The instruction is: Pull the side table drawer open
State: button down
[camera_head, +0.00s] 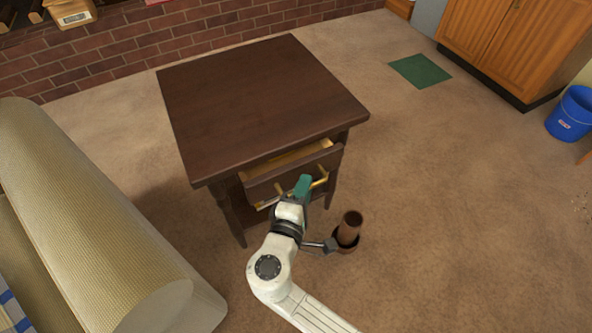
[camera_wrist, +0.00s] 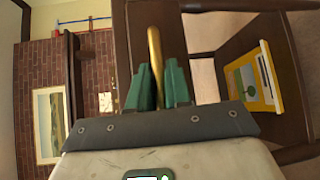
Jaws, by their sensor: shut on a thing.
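The dark brown side table (camera_head: 260,95) stands in the middle of the head view. Its drawer (camera_head: 292,172) is partly out at the front, with a strip of the pale inside showing. A gold bar handle (camera_head: 320,181) is on the drawer front. My gripper (camera_head: 302,187) is at the drawer front, its green fingers at the handle. In the wrist view, the gold handle (camera_wrist: 155,62) runs between the two green fingers of my gripper (camera_wrist: 158,82), which is shut on it. The fingers hide part of the handle.
A beige sofa (camera_head: 90,210) is close on the left. A brown cylinder in a dark holder (camera_head: 349,230) is beside my arm. A yellow-framed picture item (camera_wrist: 250,82) lies on the table's lower shelf. Open carpet lies to the right, with a blue bucket (camera_head: 572,115) farther off.

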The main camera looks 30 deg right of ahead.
jog(key=s+p, duration=0.5)
jog(key=s, duration=1.4)
jog(key=shift+s, duration=0.3)
jog(key=c, duration=1.2)
grip_release()
jog(key=p+v, duration=0.2)
jog(key=v, duration=0.9)
jog(key=shift+w+d, duration=0.1)
